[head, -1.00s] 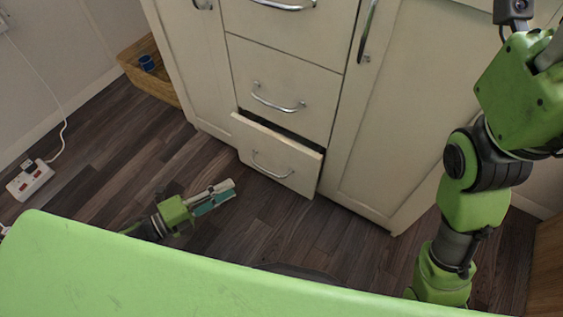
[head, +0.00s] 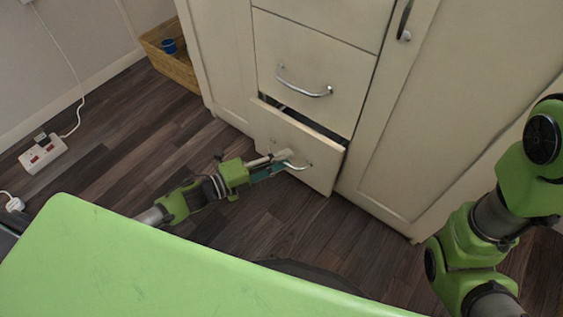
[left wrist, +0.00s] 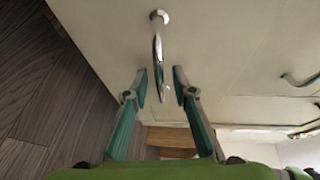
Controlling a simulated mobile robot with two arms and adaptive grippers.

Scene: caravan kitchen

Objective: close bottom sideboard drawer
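The bottom sideboard drawer (head: 318,176) stands partly open in the head view, with a dark gap along its top edge. Its curved metal handle (head: 299,167) is on the front, and also shows in the left wrist view (left wrist: 159,50). My left gripper (head: 284,162) is at the drawer front by the handle. In the left wrist view, its two fingers (left wrist: 160,86) are apart, with the handle's near end between the tips. I cannot tell whether they touch it. My right arm is at the right of the head view; its gripper is out of the picture.
The drawer above (head: 310,75) is closed. Cupboard doors (head: 450,110) flank the drawers. A wicker basket (head: 180,68) with a blue cup stands at the back left. A power strip (head: 43,153) lies on the floor at left.

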